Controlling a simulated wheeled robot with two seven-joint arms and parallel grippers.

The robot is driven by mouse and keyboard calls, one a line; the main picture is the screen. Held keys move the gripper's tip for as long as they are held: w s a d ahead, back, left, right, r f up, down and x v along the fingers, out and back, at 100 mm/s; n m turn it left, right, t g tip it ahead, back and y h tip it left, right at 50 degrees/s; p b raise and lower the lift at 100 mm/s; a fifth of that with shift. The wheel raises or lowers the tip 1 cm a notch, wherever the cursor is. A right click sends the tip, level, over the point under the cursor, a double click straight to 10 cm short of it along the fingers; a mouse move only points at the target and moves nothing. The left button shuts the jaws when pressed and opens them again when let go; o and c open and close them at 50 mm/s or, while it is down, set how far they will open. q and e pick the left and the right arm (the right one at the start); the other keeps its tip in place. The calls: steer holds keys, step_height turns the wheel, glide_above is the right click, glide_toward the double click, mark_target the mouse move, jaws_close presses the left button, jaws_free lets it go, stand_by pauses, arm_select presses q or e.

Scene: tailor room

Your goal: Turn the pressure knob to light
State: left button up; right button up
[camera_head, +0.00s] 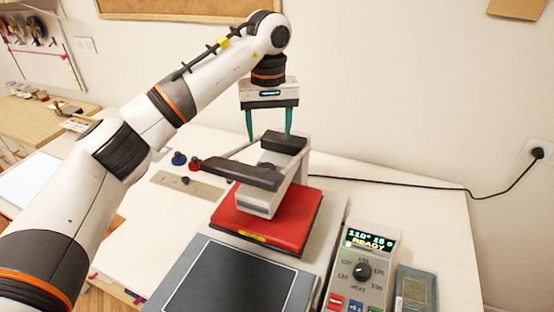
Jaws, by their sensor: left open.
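My left gripper (268,138) points straight down over the back of a heat press. Its two teal fingers are apart, with nothing seen between them. Just below and behind the fingertips is a dark block (285,142) on top of the press; I cannot tell whether they touch it. The press has a red plate (262,222) and a dark lever arm (240,173) reaching left to a red knob (195,164). No pressure marking is readable on the press, and its pressure knob cannot be made out for certain. My right gripper is out of view.
A control box (347,298) at front right shows "110°" and "READY" above a black dial (362,270) marked HEAT. A blue-topped item (179,158) stands left. A black cable (420,186) runs to the wall socket.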

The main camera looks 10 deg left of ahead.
arm_select(q)
steer(key=p, duration=0.2)
glide_above(266, 164)
steer(key=s, duration=0.2)
steer(key=f, duration=0.4)
steer(key=shift+w+a+f, duration=0.1)
steer(key=shift+a+f, duration=0.15)
steer(key=shift+f, duration=0.15)
steer(key=f, duration=0.1)
steer(key=f+p, duration=0.1)
steer(key=d+f+p, duration=0.1)
steer(key=f, duration=0.1)
steer(key=shift+w, duration=0.4)
steer(key=shift+f, duration=0.3)
steer(key=shift+s+a+f, duration=0.15)
steer(key=shift+a, duration=0.05)
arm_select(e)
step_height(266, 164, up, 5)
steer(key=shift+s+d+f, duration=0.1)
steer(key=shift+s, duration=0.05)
arm_select(q)
steer(key=shift+d, duration=0.15)
steer(key=c, duration=1)
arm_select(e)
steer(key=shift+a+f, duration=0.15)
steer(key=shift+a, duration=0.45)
